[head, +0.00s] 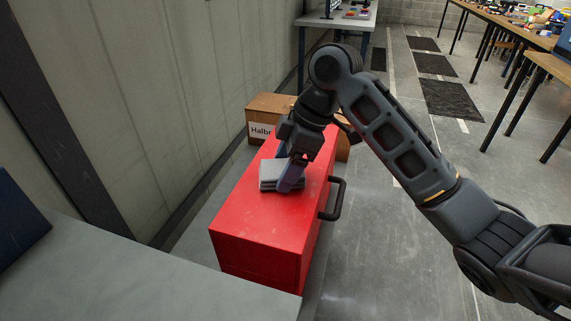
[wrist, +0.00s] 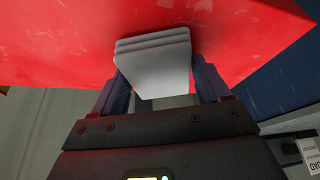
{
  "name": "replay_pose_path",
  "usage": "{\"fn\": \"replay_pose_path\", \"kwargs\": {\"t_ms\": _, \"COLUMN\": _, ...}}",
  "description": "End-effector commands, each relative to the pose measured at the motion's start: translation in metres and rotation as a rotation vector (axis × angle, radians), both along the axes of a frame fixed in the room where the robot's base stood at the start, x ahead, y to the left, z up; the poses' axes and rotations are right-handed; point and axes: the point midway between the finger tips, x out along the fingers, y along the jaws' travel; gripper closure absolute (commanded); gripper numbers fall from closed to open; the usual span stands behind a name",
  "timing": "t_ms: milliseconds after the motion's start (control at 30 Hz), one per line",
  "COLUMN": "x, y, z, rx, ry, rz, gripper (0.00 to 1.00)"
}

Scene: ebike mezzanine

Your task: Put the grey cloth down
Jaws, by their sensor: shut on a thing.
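The grey cloth (head: 268,174) is a folded, layered stack at the top of the red cabinet (head: 255,220) in the head view. My gripper (head: 291,180) is over the cabinet top, pointing down, and shut on the cloth. In the wrist view the cloth (wrist: 155,62) sits between the two fingers (wrist: 158,88), with the red surface (wrist: 70,40) behind it. I cannot tell whether the cloth touches the cabinet top or hangs just above it. Part of the cloth is hidden by a finger in the head view.
A cardboard box (head: 268,105) stands behind the cabinet. A black handle (head: 335,198) sticks out on the cabinet's right side. A grey table (head: 130,270) is at the front left, and a wall runs along the left. The floor to the right has clear room; long tables (head: 510,30) stand beyond.

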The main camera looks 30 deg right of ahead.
Motion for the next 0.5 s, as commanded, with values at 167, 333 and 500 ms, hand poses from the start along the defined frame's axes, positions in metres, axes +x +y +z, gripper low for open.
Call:
{"fn": "replay_pose_path", "kwargs": {"t_ms": 167, "x": 0.0001, "y": 0.0, "z": -0.0022, "rx": 0.0, "ry": -0.002, "rz": 0.001, "gripper": 0.52}}
{"fn": "replay_pose_path", "kwargs": {"t_ms": 333, "x": 0.0, "y": 0.0002, "z": -0.0048, "rx": 0.001, "ry": -0.001, "rz": 0.001, "gripper": 0.52}}
{"fn": "replay_pose_path", "kwargs": {"t_ms": 500, "x": -0.0001, "y": 0.0002, "z": -0.0082, "rx": 0.0, "ry": 0.001, "rz": 0.0, "gripper": 0.21}}
